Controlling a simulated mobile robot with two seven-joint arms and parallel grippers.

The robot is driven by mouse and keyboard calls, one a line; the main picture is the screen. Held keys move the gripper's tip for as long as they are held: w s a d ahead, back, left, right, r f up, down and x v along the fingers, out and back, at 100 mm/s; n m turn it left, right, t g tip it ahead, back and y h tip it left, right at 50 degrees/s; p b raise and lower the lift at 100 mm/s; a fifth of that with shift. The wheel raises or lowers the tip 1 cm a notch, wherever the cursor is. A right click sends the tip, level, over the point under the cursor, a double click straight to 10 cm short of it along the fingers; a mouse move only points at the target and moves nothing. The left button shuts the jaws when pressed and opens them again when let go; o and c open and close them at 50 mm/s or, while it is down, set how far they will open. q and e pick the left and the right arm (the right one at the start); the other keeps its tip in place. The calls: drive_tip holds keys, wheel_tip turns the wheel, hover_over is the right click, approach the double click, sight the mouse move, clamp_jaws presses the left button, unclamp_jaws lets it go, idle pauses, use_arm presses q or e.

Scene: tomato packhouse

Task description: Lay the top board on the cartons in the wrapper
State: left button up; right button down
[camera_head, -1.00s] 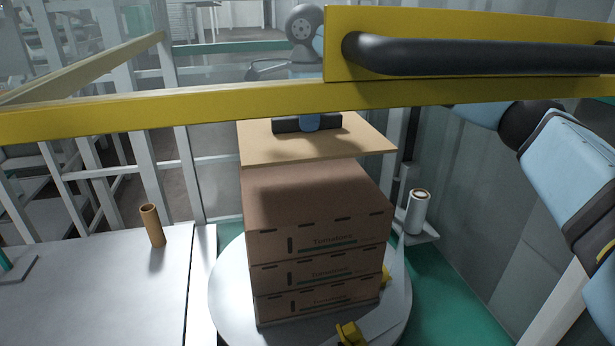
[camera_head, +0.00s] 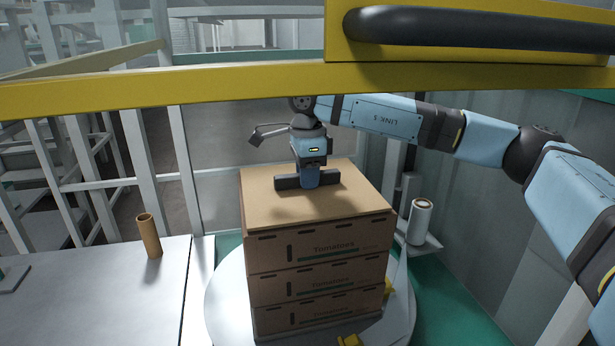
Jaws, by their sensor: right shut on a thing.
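The top board (camera_head: 350,210), a thin tan sheet, lies flat over the top of the stacked tomato cartons (camera_head: 320,262). Its edges line up closely with the top carton, and I see no clear gap between them. The cartons stand on the round pale turntable (camera_head: 228,308) of the wrapper. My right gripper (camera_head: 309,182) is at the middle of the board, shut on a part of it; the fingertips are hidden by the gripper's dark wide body. My left gripper is not in view.
A yellow frame bar (camera_head: 180,88) with a black handle crosses the view in front. A film roll (camera_head: 420,222) stands right of the cartons. A brown cardboard tube (camera_head: 149,236) stands on the pale table (camera_head: 90,300) at left.

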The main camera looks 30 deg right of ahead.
drive_tip(key=c, duration=1.4)
unclamp_jaws()
drive_tip(key=shift+f, duration=0.15)
drive_tip(key=o, duration=0.4)
drive_tip(key=shift+o, duration=0.2)
